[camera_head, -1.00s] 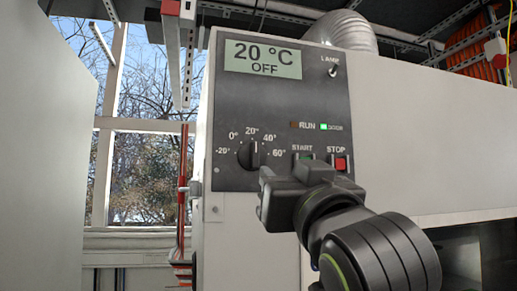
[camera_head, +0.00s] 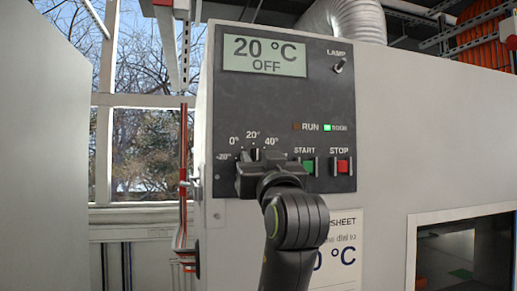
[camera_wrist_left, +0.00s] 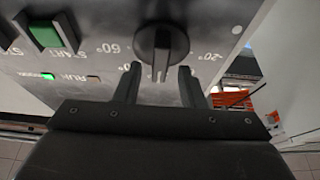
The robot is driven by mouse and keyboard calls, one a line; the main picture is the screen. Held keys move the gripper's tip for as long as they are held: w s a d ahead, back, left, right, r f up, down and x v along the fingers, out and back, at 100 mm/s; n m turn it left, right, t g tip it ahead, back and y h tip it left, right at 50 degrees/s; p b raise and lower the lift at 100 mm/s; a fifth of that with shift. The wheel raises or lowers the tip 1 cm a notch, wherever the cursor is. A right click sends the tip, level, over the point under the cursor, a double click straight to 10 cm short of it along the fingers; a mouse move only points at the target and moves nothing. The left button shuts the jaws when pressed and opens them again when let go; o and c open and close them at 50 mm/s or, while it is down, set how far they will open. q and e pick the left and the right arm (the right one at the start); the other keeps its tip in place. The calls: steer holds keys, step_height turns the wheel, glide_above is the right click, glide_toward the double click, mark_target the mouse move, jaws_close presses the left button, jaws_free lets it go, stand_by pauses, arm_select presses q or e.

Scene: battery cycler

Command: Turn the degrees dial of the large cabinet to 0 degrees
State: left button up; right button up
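The degrees dial (camera_head: 253,154) is a black round knob on the dark control panel (camera_head: 235,108) of the large cabinet. My left gripper (camera_head: 255,163) is in front of it and hides most of it in the head view. In the left wrist view the panel is upside down, and the dial (camera_wrist_left: 162,42) has a raised grip bar pointing toward the 20° side. My left gripper's fingers (camera_wrist_left: 160,85) are apart, with their tips close to the bar, one on each side. I cannot tell whether they touch it. The display (camera_head: 264,56) reads 20 °C, OFF.
A green START button (camera_head: 308,167) and a red STOP button (camera_head: 343,166) sit right of the dial, close to my gripper. The LAMP switch (camera_head: 338,66) is above. A paper sheet (camera_head: 345,240) hangs below the panel. A chamber window (camera_head: 460,250) is at lower right.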

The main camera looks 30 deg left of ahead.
arm_select(q)
steer(key=shift+w+a+r, duration=0.1)
steer(key=shift+w+a, duration=0.05)
steer(key=shift+w, duration=0.05)
steer(key=shift+c, duration=0.3)
jaws_close()
